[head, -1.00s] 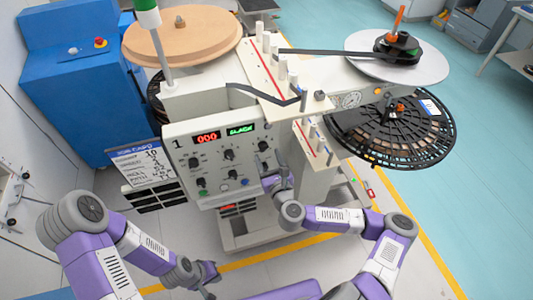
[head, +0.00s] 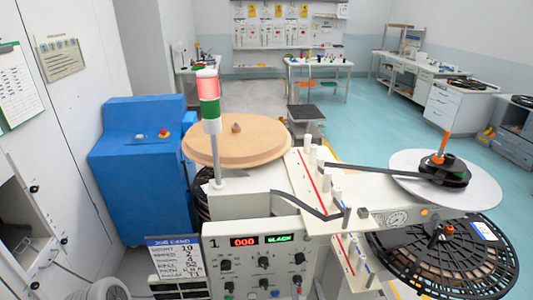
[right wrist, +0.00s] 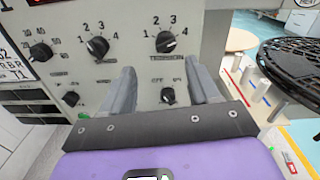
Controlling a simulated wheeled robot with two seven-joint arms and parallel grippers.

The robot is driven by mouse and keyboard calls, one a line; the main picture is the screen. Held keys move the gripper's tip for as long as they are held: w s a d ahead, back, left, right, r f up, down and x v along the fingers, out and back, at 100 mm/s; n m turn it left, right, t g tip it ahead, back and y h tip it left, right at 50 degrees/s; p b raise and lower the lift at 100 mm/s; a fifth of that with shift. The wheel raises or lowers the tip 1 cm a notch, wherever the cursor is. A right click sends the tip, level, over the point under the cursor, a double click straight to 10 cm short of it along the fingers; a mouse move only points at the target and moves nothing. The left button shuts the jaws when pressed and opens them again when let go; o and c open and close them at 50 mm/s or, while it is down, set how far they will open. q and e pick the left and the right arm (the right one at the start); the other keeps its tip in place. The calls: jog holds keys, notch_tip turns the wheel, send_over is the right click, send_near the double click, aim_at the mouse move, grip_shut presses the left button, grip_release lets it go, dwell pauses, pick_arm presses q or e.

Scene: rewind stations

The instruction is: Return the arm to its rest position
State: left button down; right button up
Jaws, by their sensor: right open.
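My right gripper (right wrist: 160,72) is open and empty in the right wrist view. Its two grey fingers point at the control panel (right wrist: 75,82), on either side of a small lower knob (right wrist: 168,96). I cannot tell whether a finger touches the panel. In the head view the same panel (head: 236,258) stands at the bottom, with a red 000 display (head: 244,241) and a green display (head: 278,238). My left gripper is out of view.
The rewind machine carries a tan disc (head: 230,147), a white disc (head: 405,177) and a black slotted reel (head: 470,262). A signal tower (head: 209,105) shows red above green. A blue cabinet (head: 140,190) and job card (head: 174,258) are at left. Open floor (head: 365,125) lies behind.

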jog(key=s+a+f+n+g+y, duration=0.8)
jog(key=s+a+f+n+g, duration=0.3)
jog(key=a+f+n, duration=0.65)
jog(key=s+d+f+n+g+h, duration=0.4)
jog(key=s+d+n, duration=0.5)
jog(key=d+n, duration=0.3)
jog(key=shift+f+n+g+h, duration=0.4)
jog(key=shift+f+n+g, duration=0.4)
jog(key=shift+n+g, duration=0.25)
jog(key=shift+c, duration=0.2)
